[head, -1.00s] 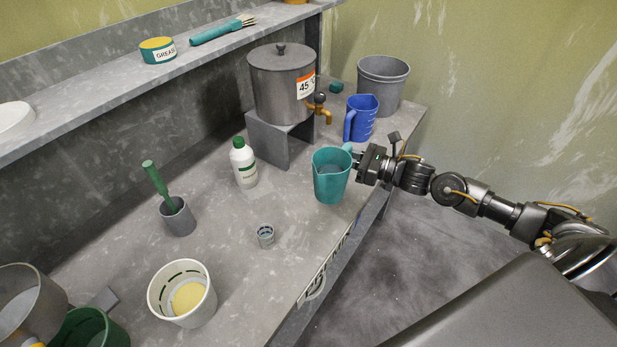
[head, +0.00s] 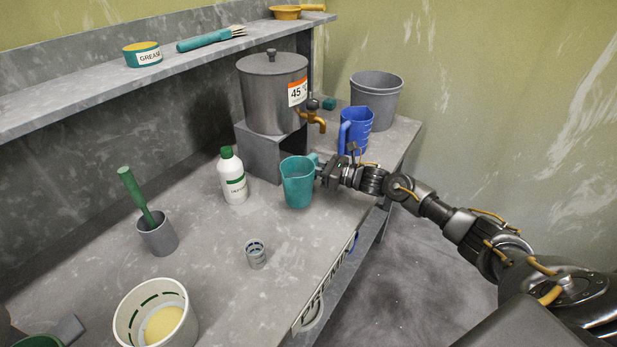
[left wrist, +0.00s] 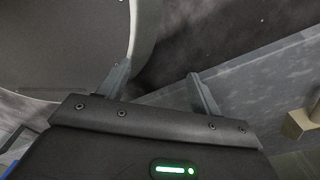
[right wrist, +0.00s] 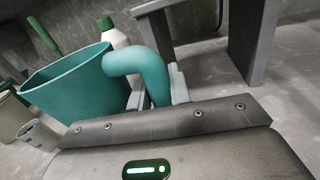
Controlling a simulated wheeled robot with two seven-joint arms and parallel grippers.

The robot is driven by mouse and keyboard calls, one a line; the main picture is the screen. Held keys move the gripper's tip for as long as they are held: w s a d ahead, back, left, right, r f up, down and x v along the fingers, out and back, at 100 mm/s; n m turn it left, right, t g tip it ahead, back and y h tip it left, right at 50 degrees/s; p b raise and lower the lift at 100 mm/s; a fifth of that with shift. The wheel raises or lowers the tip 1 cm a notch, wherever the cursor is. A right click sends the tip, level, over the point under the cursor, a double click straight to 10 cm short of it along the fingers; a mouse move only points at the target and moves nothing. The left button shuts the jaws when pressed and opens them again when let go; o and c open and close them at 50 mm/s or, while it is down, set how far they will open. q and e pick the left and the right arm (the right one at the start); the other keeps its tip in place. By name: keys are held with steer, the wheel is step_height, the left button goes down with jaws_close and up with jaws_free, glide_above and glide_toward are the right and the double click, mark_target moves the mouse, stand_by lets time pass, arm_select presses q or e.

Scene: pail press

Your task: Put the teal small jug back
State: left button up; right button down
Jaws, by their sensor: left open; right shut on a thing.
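The teal small jug (head: 297,184) is upright at the bench, in front of the metal stand. I cannot tell whether its base touches the bench. My right gripper (head: 324,172) is shut on its handle, from the right. In the right wrist view the jug (right wrist: 68,90) shows its handle between the fingers (right wrist: 154,90). My left gripper (left wrist: 160,88) is open and empty in the left wrist view. It is not in the head view.
A white bottle (head: 232,178) stands left of the jug, and a small grey cup (head: 256,254) in front. A blue jug (head: 355,130) and grey bucket (head: 376,98) stand behind. The urn (head: 270,95) sits on the metal stand (head: 262,150). Bare bench lies between jug and front edge.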

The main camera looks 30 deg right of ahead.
step_height(320, 180, down, 3)
steer(key=shift+w+f, duration=0.1)
steer(key=shift+w, duration=0.05)
arm_select(q)
steer(key=shift+w+f, duration=0.1)
steer(key=shift+f, duration=0.35)
steer(key=shift+f, duration=0.1)
arm_select(e)
steer(key=shift+f+b, duration=0.2)
steer(key=shift+b, duration=0.1)
steer(key=c, duration=1.3)
jaws_free()
arm_select(q)
steer(key=shift+f, duration=0.1)
